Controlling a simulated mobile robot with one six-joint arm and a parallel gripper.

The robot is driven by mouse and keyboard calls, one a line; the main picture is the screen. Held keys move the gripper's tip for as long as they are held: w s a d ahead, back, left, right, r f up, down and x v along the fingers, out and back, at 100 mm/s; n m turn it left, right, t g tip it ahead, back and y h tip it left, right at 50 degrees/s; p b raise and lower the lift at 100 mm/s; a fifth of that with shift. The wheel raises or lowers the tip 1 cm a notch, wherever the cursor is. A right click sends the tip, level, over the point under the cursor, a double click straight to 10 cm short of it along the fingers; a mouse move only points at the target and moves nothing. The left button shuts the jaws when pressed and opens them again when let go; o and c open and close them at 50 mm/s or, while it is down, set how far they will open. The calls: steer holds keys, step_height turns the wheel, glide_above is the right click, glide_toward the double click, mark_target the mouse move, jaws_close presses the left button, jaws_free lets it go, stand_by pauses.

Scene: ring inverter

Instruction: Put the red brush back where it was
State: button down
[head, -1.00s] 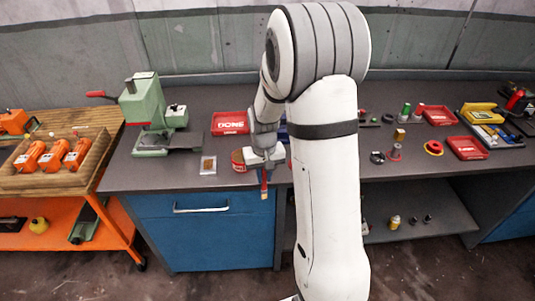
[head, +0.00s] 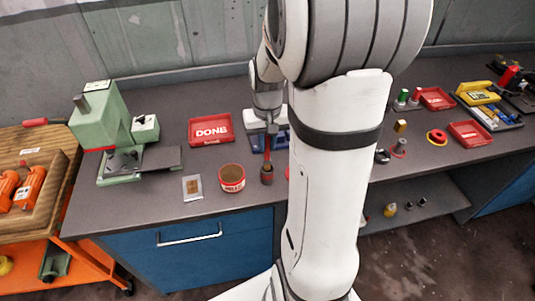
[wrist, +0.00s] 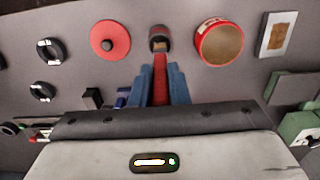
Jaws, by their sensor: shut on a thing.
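My gripper (head: 268,132) is shut on the red brush (head: 267,146), which hangs down from it above the bench. In the wrist view the red brush (wrist: 160,92) sits between the blue fingers of my gripper (wrist: 161,84).
A small plate (head: 193,187), a red DONE tray (head: 211,130) and a green press (head: 105,125) are further left. My arm hides part of the bench to the right.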

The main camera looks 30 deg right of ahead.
steer(key=shift+s+f, duration=0.1)
steer(key=shift+f, duration=2.1)
steer(key=shift+f, duration=0.25)
steer(key=c, duration=1.4)
jaws_free()
steer(key=shift+r, duration=0.1)
step_height(320, 180, up, 15)
steer(key=n+t, duration=0.2)
glide_above(268, 155)
steer(key=s+a, duration=0.6)
steer(key=a, duration=0.2)
steer(key=shift+n+t, duration=0.6)
steer(key=s+a, duration=0.1)
steer(key=s, duration=0.1)
steer(key=s+a, duration=0.1)
steer(key=s, duration=0.1)
steer(key=s+a, duration=0.1)
steer(key=s, duration=0.1)
steer(key=shift+s+a+f, duration=0.15)
steer(key=shift+a+f, duration=0.15)
steer(key=shift+a, duration=0.1)
